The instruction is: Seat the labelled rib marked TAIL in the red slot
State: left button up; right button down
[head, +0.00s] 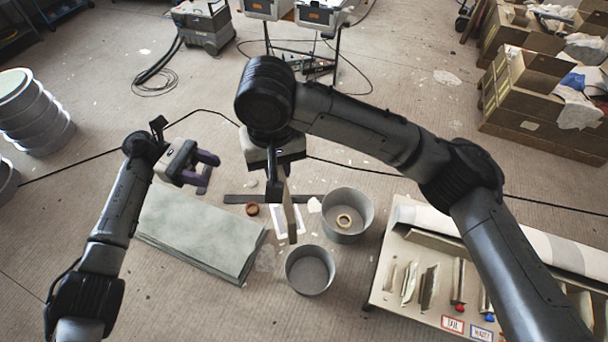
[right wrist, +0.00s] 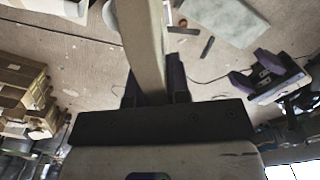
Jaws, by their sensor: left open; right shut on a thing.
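My right gripper (head: 276,187) is shut on a long, thin grey-beige rib (head: 289,212), which hangs down above the floor in the middle of the head view. The held rib also fills the upper middle of the right wrist view (right wrist: 142,42). No marking on it can be read. My left gripper (head: 206,173), with purple fingers, is open and empty to the left of the held rib. A red-framed TAIL label (head: 452,324) is on the front of the pale table (head: 405,305) at right. I cannot make out a red slot.
Two grey tubs (head: 310,270) and a grey-green slab (head: 190,228) are below the grippers. Wooden crates (head: 545,110) stand back right.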

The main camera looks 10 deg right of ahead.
pick_arm(q)
jog(key=s+d+f+n+t+h, duration=0.1)
jog(key=s+d+f+n+t, duration=0.25)
jog(key=d+f+n, duration=0.35)
jog(key=s+d+f+n+t+h, duration=0.2)
jog(key=s+d+f+n+t, duration=0.15)
jog(key=d+f+n, duration=0.35)
jog(key=s+d+n+t, duration=0.8)
jog(key=n, duration=0.6)
jog(key=s+d+r+n+t+y, duration=0.2)
jog(key=r+n+t+y, duration=0.1)
jog(key=r+n+t, duration=0.4)
jog(key=s+d+r+n+t+y, duration=0.1)
jog(key=s+r+n+t+y, duration=0.3)
jog(key=r+n, duration=0.5)
jog(key=s+a+r+n+t+y, duration=0.1)
jog(key=s+a+r+n+y, duration=0.1)
jog(key=a+r+n+y, duration=0.45)
jog(key=s+a+r+n+y, duration=0.1)
jog(key=a+n+y, duration=0.4)
jog(key=n, duration=0.4)
jog(key=w, duration=1.1)
jog(key=shift+w+d+n+y, duration=0.15)
jog(key=shift+d+n+y, duration=0.1)
jog(key=shift+n+y, duration=0.15)
pick_arm(e)
jog(key=shift+w+a+m, duration=0.5)
jog(key=shift+w+a, duration=0.4)
jog(key=shift+a, duration=0.2)
